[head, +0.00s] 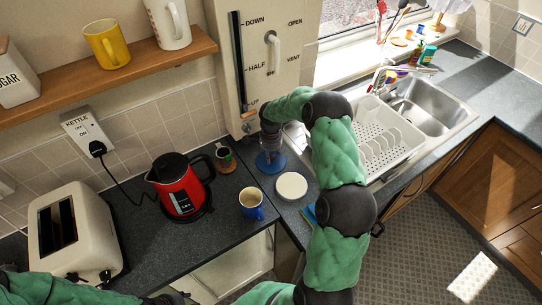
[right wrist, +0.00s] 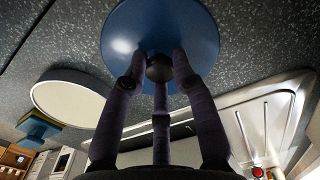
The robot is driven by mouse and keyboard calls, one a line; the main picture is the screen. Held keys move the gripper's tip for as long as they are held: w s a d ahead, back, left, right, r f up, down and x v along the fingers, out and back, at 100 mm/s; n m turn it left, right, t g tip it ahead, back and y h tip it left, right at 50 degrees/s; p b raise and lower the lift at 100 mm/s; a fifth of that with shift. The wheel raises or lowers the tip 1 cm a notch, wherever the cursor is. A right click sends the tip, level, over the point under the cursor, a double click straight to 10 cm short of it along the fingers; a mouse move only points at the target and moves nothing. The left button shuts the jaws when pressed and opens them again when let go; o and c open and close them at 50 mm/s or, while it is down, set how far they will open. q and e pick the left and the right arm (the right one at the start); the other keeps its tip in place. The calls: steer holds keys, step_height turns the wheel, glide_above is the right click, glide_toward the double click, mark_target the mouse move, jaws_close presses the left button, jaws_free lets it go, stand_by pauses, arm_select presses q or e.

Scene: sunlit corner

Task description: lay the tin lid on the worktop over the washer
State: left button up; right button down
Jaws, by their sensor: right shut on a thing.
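The tin lid (head: 270,162) is a blue disc with a dark knob, at the back of the dark worktop in the head view. My right gripper (head: 271,146) comes down on it from above and is shut on its knob. In the right wrist view the lid (right wrist: 125,35) fills the top middle, with my fingers (right wrist: 160,68) closed around the knob. I cannot tell whether the lid touches the worktop. A pale front (head: 235,275) under the worktop may be the washer, but I cannot be sure.
A round pale-topped thing (head: 291,186) stands close beside the lid. A blue mug (head: 251,204), red kettle (head: 180,186), small jar (head: 224,158) and toaster (head: 72,235) stand to the left. A dish rack (head: 385,135) and sink (head: 432,105) lie right.

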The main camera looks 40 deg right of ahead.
steer(key=shift+f, duration=0.15)
steer(key=c, duration=1)
jaws_free()
step_height(320, 180, up, 12)
